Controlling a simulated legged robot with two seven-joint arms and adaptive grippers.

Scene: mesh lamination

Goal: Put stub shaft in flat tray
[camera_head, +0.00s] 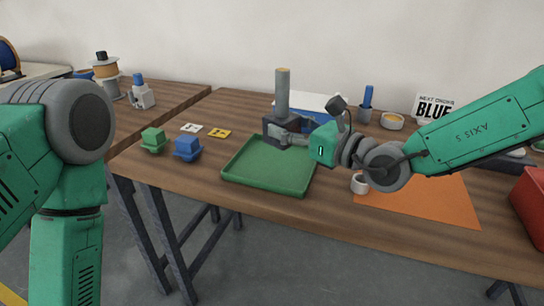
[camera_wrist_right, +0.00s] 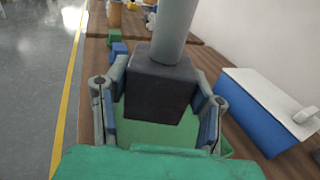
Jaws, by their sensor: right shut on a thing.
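The stub shaft (camera_head: 283,92) is a grey upright cylinder on a dark square block, with a tan top end. My right gripper (camera_head: 284,134) is shut on its dark block, at the back part of the green flat tray (camera_head: 262,178). In the right wrist view the block of the stub shaft (camera_wrist_right: 160,88) sits between the two fingers of my right gripper (camera_wrist_right: 158,105), with the green tray floor (camera_wrist_right: 150,136) beneath. I cannot tell whether the block touches the tray. My left arm shows at the left, but its gripper is out of view.
A green block (camera_head: 153,140) and a blue block (camera_head: 187,149) stand left of the tray. An orange mat (camera_head: 430,200) with a small white ring (camera_head: 360,184) lies to the right. A blue-and-white box (camera_head: 315,103) stands behind. A red bin (camera_head: 530,205) is at the right edge.

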